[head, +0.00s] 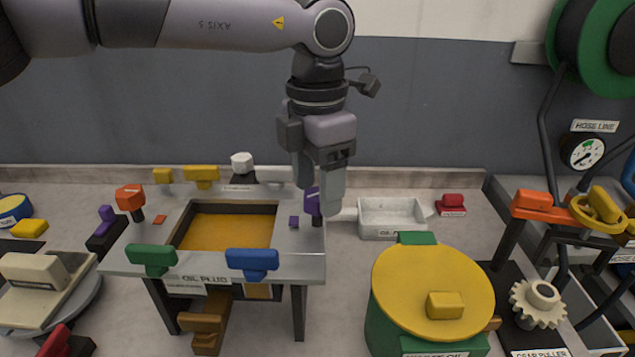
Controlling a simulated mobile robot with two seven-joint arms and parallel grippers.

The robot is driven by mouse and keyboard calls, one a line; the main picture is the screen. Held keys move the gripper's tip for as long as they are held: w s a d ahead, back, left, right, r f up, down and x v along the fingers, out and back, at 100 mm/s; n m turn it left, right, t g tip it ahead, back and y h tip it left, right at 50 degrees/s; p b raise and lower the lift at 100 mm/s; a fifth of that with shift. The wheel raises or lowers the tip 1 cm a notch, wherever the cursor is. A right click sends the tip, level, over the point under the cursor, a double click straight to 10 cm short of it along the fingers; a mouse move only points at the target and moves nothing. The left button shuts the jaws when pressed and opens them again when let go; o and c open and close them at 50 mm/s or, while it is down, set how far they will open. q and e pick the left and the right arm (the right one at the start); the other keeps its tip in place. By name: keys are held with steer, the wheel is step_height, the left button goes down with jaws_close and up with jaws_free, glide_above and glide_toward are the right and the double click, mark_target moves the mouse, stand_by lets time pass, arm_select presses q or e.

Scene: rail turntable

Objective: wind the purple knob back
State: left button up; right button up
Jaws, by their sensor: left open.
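The purple knob (312,202) stands on a short dark stem at the right side of the metal table (312,267). A small purple square (294,222) marks the tabletop to its left. My left gripper (322,192) points down at the knob, with its jaws open. Its fingers overlap the knob in the picture and hide part of it. I cannot tell whether they touch it. My right gripper is not in view.
An orange knob (130,198) is at the table's left; green (152,258) and blue (252,261) handles line its front. A white tray (392,217) stands behind right. A yellow-topped green drum (432,283) is at front right. Another purple piece (106,214) lies left.

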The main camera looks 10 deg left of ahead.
arm_select(q)
steer(key=shift+f, duration=0.45)
steer(key=c, duration=1)
steer(key=shift+c, duration=0.2)
